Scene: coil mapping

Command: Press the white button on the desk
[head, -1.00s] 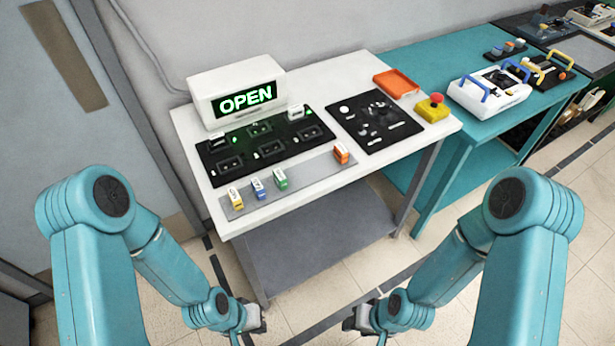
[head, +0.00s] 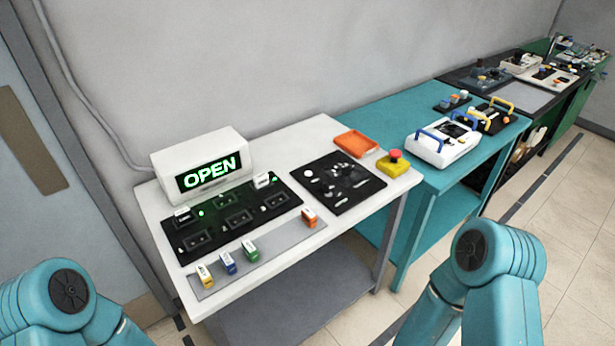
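A small round white button (head: 308,172) sits at the upper left of a black control panel (head: 343,202) on the white desk (head: 290,143). Nothing covers it. The panel also has black knobs and small white labels. My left arm (head: 60,300) and my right arm (head: 492,265) show only their upper parts at the bottom of the head view. Both grippers are out of the picture.
A display box (head: 209,172) reading OPEN stands behind a black slotted board (head: 232,215). Several coloured blocks sit on a grey strip (head: 262,248). An orange tray (head: 355,144) and a red-topped yellow button box (head: 394,163) lie right of the panel. A teal table (head: 400,110) adjoins.

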